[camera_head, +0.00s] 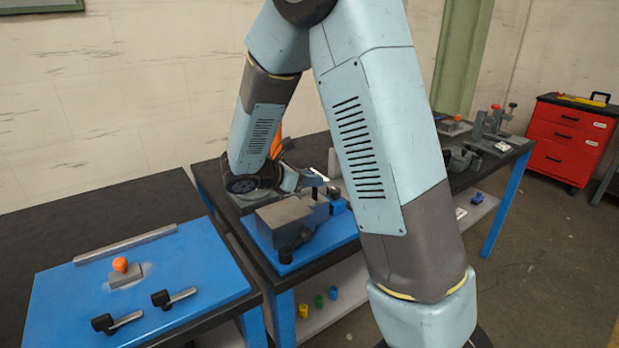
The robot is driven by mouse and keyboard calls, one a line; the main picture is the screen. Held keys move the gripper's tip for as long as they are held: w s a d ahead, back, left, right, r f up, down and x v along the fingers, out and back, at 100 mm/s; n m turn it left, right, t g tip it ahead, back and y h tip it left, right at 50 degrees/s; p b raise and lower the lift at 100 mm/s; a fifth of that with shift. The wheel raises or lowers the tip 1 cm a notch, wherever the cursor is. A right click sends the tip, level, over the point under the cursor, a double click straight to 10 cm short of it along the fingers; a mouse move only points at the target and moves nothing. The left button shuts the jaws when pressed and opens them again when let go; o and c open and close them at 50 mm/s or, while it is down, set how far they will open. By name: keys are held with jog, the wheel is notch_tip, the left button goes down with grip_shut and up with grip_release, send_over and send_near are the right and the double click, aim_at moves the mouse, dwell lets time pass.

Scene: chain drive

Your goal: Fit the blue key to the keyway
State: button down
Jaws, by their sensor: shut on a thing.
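My gripper (312,188) is small in the head camera view, beyond a grey block-shaped fixture (285,218) on the further bench. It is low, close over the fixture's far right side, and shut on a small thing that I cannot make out. I cannot pick out the blue key with certainty. A small blue block (337,205) stands at the right of the fixture, beside the gripper. The keyway cannot be told apart at this size; my arm and the fixture crowd that spot.
The fixture sits on a blue plate (343,231). A nearer blue board (205,258) holds a grey bar, an orange-knobbed block (121,267) and two black-knobbed handles. Coloured cups (319,301) stand on the lower shelf. Grey fixtures (492,125) and a red tool cabinet (570,140) are at right.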

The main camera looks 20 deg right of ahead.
aim_at(313, 192)
jog(key=shift+f, duration=2.2)
jog(key=c, duration=0.9)
grip_release()
jog(key=v, duration=1.4)
